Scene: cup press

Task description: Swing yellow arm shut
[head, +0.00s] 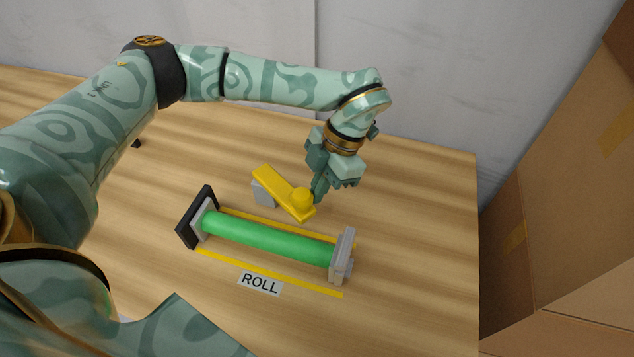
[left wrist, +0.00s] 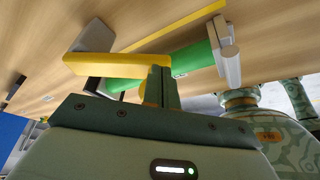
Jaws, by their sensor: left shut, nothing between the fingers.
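The yellow arm (head: 277,186) is a flat bar with a round knob (head: 303,198) at its right end. It lies slantwise behind the green roller (head: 265,238), over a grey block (head: 263,194). My left gripper (head: 318,198) is shut and empty, its fingertips right beside the knob, on its right side. I cannot tell whether they touch. In the left wrist view the yellow arm (left wrist: 105,66) runs up to the shut fingers (left wrist: 161,88), which hide part of its end. The green roller (left wrist: 190,60) shows behind it. My right gripper is not in view.
The roller sits between a black and grey end plate (head: 197,218) and a grey end block (head: 342,256). Yellow strips and a ROLL label (head: 260,284) lie on the wooden table (head: 420,240). Cardboard boxes (head: 570,220) stand at the right, beyond the table edge.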

